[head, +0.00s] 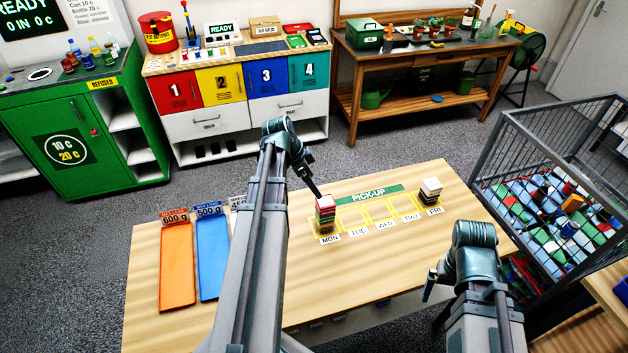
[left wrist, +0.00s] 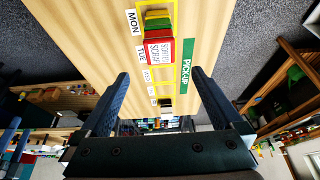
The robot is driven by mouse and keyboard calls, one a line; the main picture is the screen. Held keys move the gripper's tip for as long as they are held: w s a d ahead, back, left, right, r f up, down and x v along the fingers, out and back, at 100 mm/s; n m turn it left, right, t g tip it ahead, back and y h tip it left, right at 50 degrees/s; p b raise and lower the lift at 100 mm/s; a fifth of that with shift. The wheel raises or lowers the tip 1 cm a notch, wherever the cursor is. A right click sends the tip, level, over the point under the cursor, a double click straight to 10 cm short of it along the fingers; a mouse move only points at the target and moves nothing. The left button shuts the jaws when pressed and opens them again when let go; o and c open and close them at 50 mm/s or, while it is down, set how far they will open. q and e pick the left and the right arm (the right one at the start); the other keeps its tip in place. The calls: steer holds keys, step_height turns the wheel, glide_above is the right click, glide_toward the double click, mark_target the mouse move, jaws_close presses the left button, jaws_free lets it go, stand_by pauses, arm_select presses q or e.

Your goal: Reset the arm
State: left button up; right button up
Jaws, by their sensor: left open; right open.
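In the left wrist view the two dark fingers (left wrist: 160,75) stand wide apart. A red and white box (left wrist: 158,50) shows beyond them, and nothing is held. My right gripper (head: 430,285) is open, low over the table's right front part, empty and apart from the stacks. The right arm's elbow hides part of the table's edge.
A white-topped stack (head: 431,189) stands at the FRI slot. An orange tray (head: 177,267) and a blue tray (head: 212,260) lie at the table's left. A wire crate (head: 560,215) full of items stands at the right. The table's middle front is mostly clear.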

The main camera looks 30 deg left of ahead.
mark_target(325, 201)
arm_select(q)
steer(key=shift+f, duration=0.2)
steer(key=b+x, duration=1.1)
steer(key=x, duration=0.1)
steer(key=shift+r, duration=0.15)
